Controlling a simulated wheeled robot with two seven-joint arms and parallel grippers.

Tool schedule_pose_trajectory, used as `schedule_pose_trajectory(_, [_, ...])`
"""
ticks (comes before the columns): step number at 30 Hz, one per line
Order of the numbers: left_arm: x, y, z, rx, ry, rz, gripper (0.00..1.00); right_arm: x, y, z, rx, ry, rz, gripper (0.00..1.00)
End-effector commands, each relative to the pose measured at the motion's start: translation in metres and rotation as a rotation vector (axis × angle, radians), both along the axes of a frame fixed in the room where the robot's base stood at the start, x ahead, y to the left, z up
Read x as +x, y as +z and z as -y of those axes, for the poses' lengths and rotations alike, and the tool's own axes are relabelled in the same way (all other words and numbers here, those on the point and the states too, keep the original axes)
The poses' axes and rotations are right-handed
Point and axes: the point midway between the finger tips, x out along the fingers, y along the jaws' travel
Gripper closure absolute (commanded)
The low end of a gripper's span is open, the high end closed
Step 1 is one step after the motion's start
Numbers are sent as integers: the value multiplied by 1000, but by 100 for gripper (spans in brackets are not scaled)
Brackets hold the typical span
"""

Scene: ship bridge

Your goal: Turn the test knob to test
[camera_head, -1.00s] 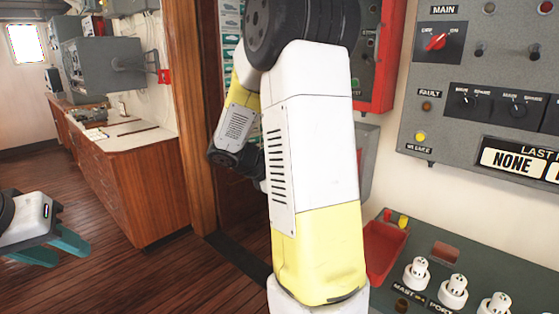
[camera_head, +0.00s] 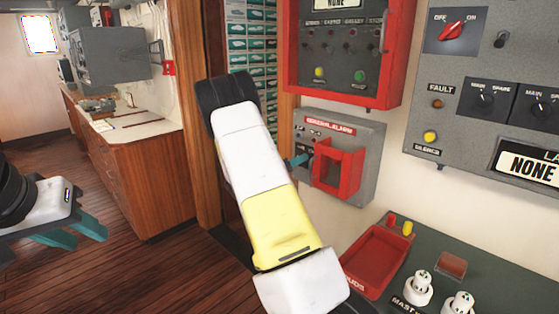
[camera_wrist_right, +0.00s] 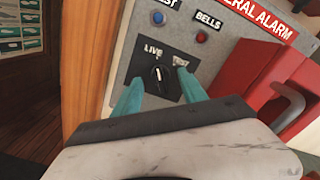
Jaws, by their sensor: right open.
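The test knob (camera_wrist_right: 161,84) is a small black rotary knob with a white pointer mark on a dark plate lettered LIVE and TEST. Its mark points roughly up the plate, between the two words; its exact setting is unclear. My right gripper (camera_wrist_right: 160,77) is open, with a teal finger on each side of the knob; contact cannot be told. In the head view a teal fingertip (camera_head: 299,160) shows at the grey general alarm box (camera_head: 368,133), and my arm hides the rest. My left gripper (camera_head: 80,228) is open and empty at the left, over the floor.
A red guard (camera_wrist_right: 278,85) projects from the alarm box right of the knob. A wooden post (camera_wrist_right: 92,60) stands left. A red tray (camera_head: 376,262) lies below on the console.

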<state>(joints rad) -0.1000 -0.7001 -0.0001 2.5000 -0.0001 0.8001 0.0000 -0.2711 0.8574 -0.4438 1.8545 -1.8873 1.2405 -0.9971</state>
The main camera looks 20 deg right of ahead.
Motion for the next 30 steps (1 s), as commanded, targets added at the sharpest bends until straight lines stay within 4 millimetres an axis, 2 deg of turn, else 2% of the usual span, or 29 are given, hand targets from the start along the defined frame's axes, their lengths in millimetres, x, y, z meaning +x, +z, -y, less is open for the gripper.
schedule_pose_trajectory(3, [0, 0, 0, 0, 0, 0, 64, 5, 0, 14, 1, -2, 1, 50])
schedule_pose_trajectory(6, [0, 0, 0, 0, 0, 0, 64, 8, 0, 19, 1, -1, 1, 50])
schedule_pose_trajectory(14, [0, 0, 0, 0, 0, 0, 64, 9, 0, 21, 1, -1, 0, 50])
schedule_pose_trajectory(15, [0, 0, 0, 0, 0, 0, 64, 8, 0, 21, 1, -1, 1, 52])
schedule_pose_trajectory(22, [0, 0, 0, 0, 0, 0, 64, 8, 0, 21, 2, -1, 0, 97])
schedule_pose_trajectory(23, [0, 0, 0, 0, 0, 0, 64, 8, 0, 21, 2, -1, 0, 100])
schedule_pose_trajectory(30, [0, 0, 0, 0, 0, 0, 64, 8, 0, 21, 7, 0, 10, 100])
